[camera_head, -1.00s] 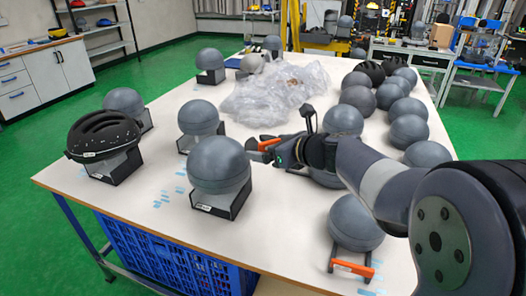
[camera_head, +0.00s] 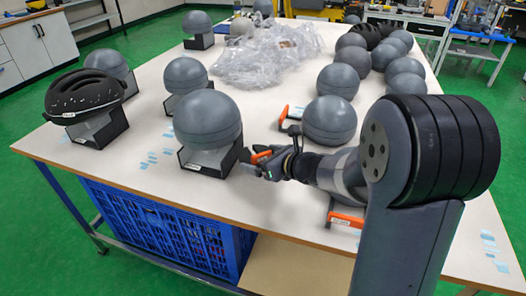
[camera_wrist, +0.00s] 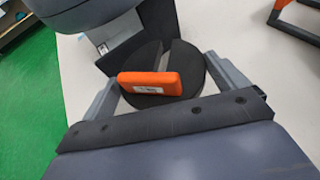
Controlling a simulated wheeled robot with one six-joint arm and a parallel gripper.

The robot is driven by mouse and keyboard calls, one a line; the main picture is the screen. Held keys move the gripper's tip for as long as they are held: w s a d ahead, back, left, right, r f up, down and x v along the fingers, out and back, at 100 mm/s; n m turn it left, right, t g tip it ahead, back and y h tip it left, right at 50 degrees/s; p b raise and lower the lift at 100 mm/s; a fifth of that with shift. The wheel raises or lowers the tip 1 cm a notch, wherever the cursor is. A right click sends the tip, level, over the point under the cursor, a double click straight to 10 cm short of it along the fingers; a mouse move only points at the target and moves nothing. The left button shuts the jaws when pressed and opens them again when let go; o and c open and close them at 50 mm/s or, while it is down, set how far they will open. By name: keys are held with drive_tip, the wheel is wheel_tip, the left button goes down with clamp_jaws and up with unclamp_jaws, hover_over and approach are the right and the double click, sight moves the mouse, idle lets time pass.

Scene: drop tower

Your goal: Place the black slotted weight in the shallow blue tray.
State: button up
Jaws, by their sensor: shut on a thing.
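A black slotted weight (camera_wrist: 150,98), a round disc with a slot, sits between the fingers of my gripper (camera_wrist: 165,88) in the wrist view. The fingers are shut on it at its sides. An orange block with a white label (camera_wrist: 150,83) lies across the disc's near part. In the head view my gripper (camera_head: 256,158) is low over the table's near side, just right of a grey ball on a black stand; the orange block (camera_head: 262,153) shows there. I cannot make out a shallow blue tray in either view.
The grey ball (camera_head: 208,118) on its stand is close to my gripper's left. A black helmet (camera_head: 85,95) stands at the left. Grey balls line the right side, and clear plastic wrap (camera_head: 268,58) lies behind. A deep blue crate (camera_head: 165,230) is under the table.

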drive_tip(key=shift+f+b, duration=0.65)
drive_tip(key=shift+f, duration=1.35)
drive_tip(key=shift+f, duration=0.1)
drive_tip(key=o, duration=1.3)
drive_tip(key=shift+f, duration=0.2)
drive_tip(key=shift+o, duration=0.7)
drive_tip(key=shift+r, duration=0.1)
